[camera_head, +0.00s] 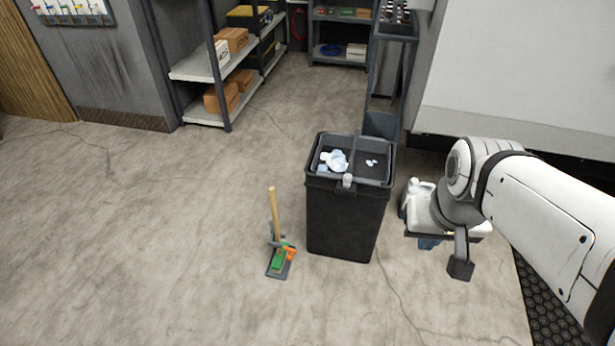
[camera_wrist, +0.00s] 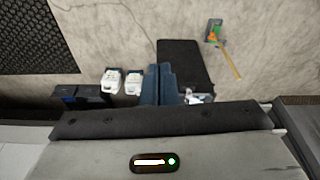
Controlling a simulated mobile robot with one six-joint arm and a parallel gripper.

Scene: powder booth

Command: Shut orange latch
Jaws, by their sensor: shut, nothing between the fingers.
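The orange latch (camera_head: 290,253) is a small orange piece on a green and grey floor fixture (camera_head: 278,264), from which a wooden handle (camera_head: 274,212) rises. It sits on the floor left of the black bin. The orange latch (camera_wrist: 212,36) also shows small at the upper right of the wrist view, beside the green part. Its exact position, open or shut, is too small to tell. My gripper (camera_wrist: 158,85) has its blue fingers together and empty. It is well apart from the latch, on the other side of the bin.
The black bin (camera_head: 340,222), with a tray of pale scraps on top, stands between the fixture and my arm. White jugs (camera_wrist: 122,82) stand near my gripper in the wrist view. Shelves (camera_head: 205,70) stand at the back. The floor left of the fixture is clear.

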